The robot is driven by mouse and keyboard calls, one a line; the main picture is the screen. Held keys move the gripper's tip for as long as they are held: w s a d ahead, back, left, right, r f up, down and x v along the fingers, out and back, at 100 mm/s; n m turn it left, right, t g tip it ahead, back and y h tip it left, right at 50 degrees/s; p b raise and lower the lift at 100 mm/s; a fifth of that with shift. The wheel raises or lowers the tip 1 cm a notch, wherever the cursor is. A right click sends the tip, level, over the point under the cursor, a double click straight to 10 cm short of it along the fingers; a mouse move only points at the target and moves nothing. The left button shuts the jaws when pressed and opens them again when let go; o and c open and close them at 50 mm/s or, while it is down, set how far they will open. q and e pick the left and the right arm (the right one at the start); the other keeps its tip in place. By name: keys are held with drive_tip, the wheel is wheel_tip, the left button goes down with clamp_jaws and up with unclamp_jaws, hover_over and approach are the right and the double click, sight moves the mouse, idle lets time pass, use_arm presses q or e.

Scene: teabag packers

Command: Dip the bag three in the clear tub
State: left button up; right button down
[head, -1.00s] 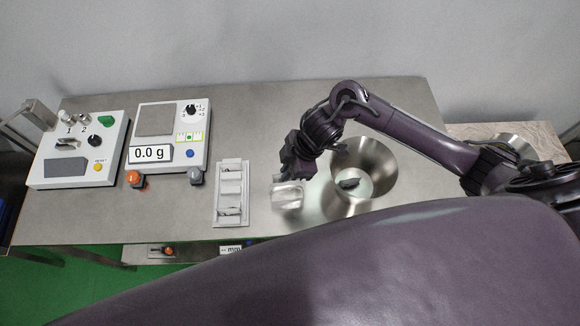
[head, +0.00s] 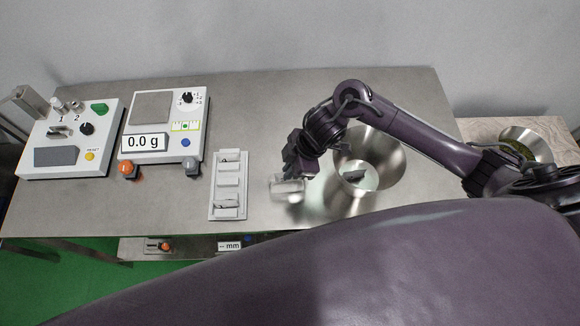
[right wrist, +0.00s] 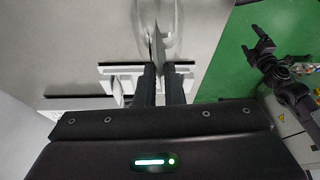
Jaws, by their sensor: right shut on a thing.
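The clear tub (head: 284,187) stands on the steel table between the white slotted rack and the metal bowl. My right gripper (head: 292,172) is at the tub's back edge, pointing down. My left gripper (right wrist: 252,38) appears open and empty, away from the table.
A shiny metal bowl (head: 385,165) holding a dark-handled item is right of the tub. A scale (head: 160,135) reading 0.0 g and a control box (head: 70,140) are at left. Another bowl (head: 530,142) sits on a side table. Bare table lies behind the rack.

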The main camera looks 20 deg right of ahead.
drive_tip(key=shift+f+b, duration=1.75)
drive_tip(key=shift+f, duration=1)
drive_tip(key=shift+r, duration=0.15)
idle(2.3)
drive_tip(key=shift+r+p, duration=2.65)
drive_tip(key=shift+p, duration=0.3)
